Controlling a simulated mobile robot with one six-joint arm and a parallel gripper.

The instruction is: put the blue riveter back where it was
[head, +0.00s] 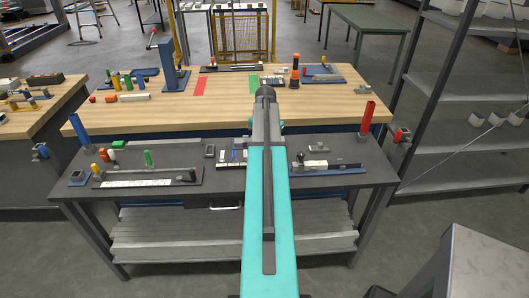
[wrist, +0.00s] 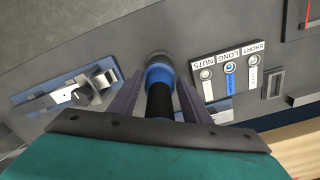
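The blue riveter (wrist: 160,77) is between the fingers of my gripper (wrist: 160,92) in the wrist view. It has a grey round end, a blue band and a black body. The fingers close in on both sides of it, and it looks held. Its far end is over the dark grey bench; I cannot tell whether it touches anything. In the head view my teal arm hides the gripper and the riveter. An orange and black tool (head: 295,72) of similar shape stands upright on the wooden table.
A block labelled SHORT, LONG, NUTS (wrist: 228,70) lies right of the gripper on the grey bench (head: 330,180). A blue-based fixture (wrist: 80,92) is on its left. A blue post (head: 80,124) and a red post (head: 367,115) stand at the bench sides. A wooden table (head: 225,108) is behind.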

